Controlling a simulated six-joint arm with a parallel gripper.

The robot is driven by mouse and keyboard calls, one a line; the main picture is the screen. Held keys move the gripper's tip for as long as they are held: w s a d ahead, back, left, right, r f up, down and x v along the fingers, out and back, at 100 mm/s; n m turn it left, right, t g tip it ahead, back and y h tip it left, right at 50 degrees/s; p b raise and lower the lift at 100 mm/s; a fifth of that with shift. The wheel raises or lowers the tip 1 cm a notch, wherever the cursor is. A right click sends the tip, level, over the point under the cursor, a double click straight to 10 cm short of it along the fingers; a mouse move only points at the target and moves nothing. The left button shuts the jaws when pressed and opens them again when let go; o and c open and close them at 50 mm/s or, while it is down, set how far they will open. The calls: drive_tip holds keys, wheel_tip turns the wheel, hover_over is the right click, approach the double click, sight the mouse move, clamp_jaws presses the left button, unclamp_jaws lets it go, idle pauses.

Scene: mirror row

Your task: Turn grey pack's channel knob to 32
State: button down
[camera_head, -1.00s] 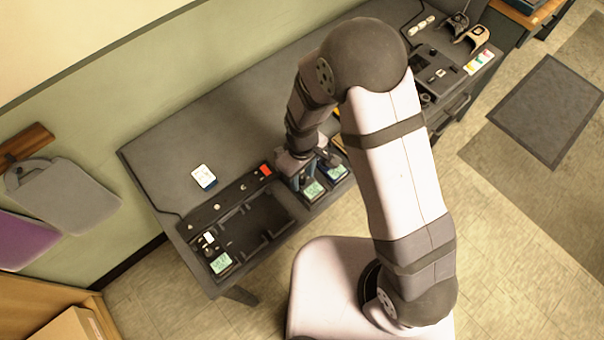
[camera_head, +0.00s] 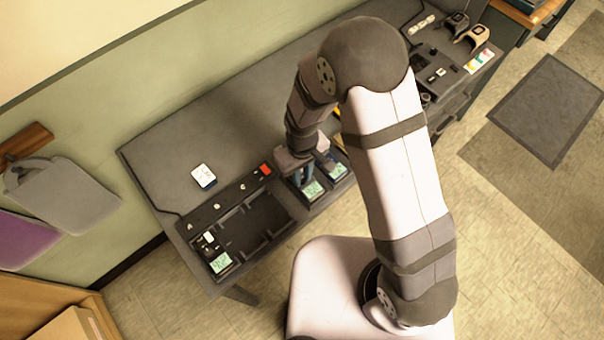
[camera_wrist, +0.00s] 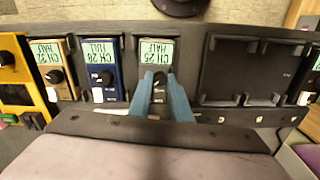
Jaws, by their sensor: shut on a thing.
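The grey pack (camera_wrist: 130,50) stands in the dock at the middle of the wrist view. Its lit screen (camera_wrist: 156,51) is upside down there and seems to read CH 25, HALF. In the head view its screen (camera_head: 313,190) shows below my gripper (camera_head: 307,178). In the wrist view my gripper (camera_wrist: 161,84) has its two blue-grey fingers on either side of the dark channel knob (camera_wrist: 160,77), shut on it. The fingers hide the knob's sides, and its pointer is not clear.
Empty dock bays (camera_wrist: 250,70) lie to the right. A white card-like device (camera_head: 203,176) lies on the bench behind the dock.

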sight(302, 179)
drive_tip(key=m, duration=1.3)
drive_tip(key=shift+b, duration=0.35)
drive_tip(key=shift+m, duration=0.3)
drive_tip(key=c, duration=1.6)
unclamp_jaws()
drive_tip(key=shift+r+b, duration=0.9)
drive_tip(key=shift+r, duration=2.8)
